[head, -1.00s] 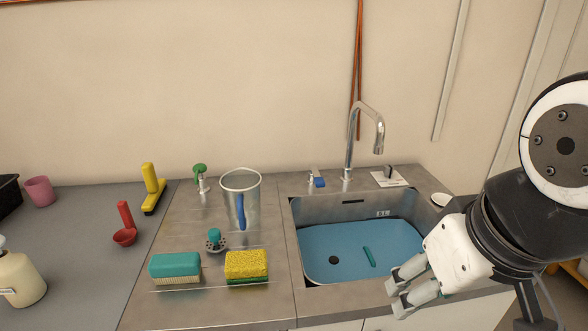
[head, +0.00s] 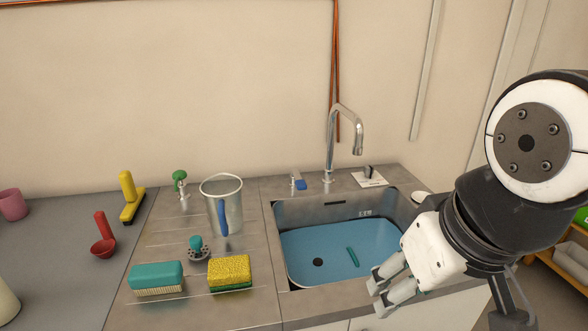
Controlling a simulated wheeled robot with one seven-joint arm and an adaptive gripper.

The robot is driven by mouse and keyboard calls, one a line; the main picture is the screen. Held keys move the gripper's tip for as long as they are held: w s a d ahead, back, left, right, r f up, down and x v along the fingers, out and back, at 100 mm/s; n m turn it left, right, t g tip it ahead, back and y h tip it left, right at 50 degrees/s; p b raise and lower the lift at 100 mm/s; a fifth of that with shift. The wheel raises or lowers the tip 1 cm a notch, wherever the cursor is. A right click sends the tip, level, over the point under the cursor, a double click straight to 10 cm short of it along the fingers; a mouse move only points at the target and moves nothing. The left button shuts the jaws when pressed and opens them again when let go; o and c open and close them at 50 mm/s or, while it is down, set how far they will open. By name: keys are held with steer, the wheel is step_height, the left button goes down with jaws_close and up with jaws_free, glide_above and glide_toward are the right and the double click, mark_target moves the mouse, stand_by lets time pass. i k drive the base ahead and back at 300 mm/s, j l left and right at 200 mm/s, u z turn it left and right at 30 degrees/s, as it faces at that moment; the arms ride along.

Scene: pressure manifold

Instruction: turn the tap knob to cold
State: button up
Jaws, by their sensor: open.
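The tap knob (head: 368,171) is a small dark knob on a white plate (head: 372,180), behind the sink at its right back corner. Marks on the plate are too small to read. The chrome tap (head: 331,140) stands to its left, its spout bent over the sink. My gripper (head: 380,297) is at the sink's front right edge, open and empty, fingers pointing left. It is well in front of the knob and apart from it.
The sink (head: 320,252) has a blue bottom with a teal piece (head: 352,257) in it. A blue-tipped fitting (head: 299,182) stands left of the tap. A metal jug (head: 222,205), yellow sponge (head: 229,271) and teal brush (head: 157,277) stand on the left counter. Space above the sink is clear.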

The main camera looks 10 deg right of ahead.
mark_target(369, 171)
steer(key=i+l, duration=0.1)
steer(key=l, duration=0.25)
steer(key=i+l, duration=0.1)
steer(key=l, duration=0.3)
steer(key=i+l, duration=0.1)
steer(key=l, duration=0.25)
steer(key=i+l, duration=0.1)
steer(key=l, duration=0.25)
